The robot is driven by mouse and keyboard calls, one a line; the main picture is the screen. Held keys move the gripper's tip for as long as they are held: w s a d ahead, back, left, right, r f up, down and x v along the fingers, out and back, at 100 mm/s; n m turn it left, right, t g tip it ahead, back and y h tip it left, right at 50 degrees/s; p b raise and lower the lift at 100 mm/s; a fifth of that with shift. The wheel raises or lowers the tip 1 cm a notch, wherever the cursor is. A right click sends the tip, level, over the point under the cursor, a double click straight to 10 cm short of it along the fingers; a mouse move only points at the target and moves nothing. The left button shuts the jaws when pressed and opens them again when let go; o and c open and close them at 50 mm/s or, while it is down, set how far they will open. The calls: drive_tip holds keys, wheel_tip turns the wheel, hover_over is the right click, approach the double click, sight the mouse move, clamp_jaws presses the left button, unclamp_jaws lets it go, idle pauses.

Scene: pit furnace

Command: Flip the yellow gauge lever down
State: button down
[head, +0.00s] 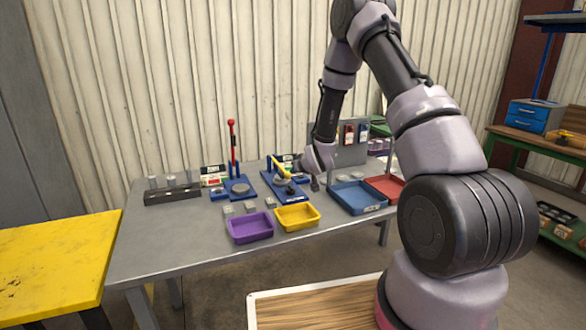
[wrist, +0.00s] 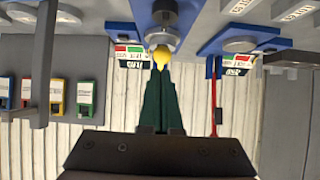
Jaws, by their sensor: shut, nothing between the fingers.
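The yellow gauge lever (head: 280,166) stands on a blue base plate (head: 270,183) on the grey table, tilted rather than flat. In the wrist view its round yellow knob (wrist: 161,54) is right at the tips of my gripper (wrist: 160,72). The dark green fingers are shut together with nothing between them. The knob is just beyond the tips; I cannot tell whether they touch. A dark round part of the gauge (wrist: 165,13) shows past the knob. In the head view my wrist comes in from the right and the fingers are hard to make out.
A fixture with an upright red lever (head: 232,145) stands to the left. Purple (head: 250,229) and yellow (head: 297,218) bins sit in front, with small grey blocks nearby. A blue tray (head: 358,198) and a red tray (head: 386,187) are at right. An upright grey panel (head: 351,153) stands behind.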

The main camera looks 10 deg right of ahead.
drive_tip(key=s+f, duration=0.2)
drive_tip(key=s, duration=0.1)
drive_tip(key=s+d+f, duration=0.1)
drive_tip(key=s, duration=0.1)
drive_tip(key=s+d+r+m+g, duration=0.1)
drive_tip(key=s+d+r, duration=0.15)
drive_tip(key=r, duration=0.55)
drive_tip(key=s+d+r+m+h, duration=0.1)
drive_tip(key=s+r, duration=0.2)
drive_tip(key=r, duration=0.6)
drive_tip(key=s+d+r+m+g, duration=0.1)
drive_tip(key=s+r, duration=0.1)
drive_tip(key=r, duration=0.6)
drive_tip(key=s+r+m, duration=0.1)
drive_tip(key=s+r, duration=0.3)
drive_tip(key=s, duration=0.5)
drive_tip(key=s+r+m+g, duration=0.1)
drive_tip(key=s+r, duration=0.4)
drive_tip(key=s, duration=0.5)
drive_tip(key=s+r+m+g+y, duration=0.1)
drive_tip(key=s+r, duration=0.3)
drive_tip(key=s, duration=0.5)
drive_tip(key=shift+s+a+r, duration=0.2)
drive_tip(key=shift+a, duration=0.1)
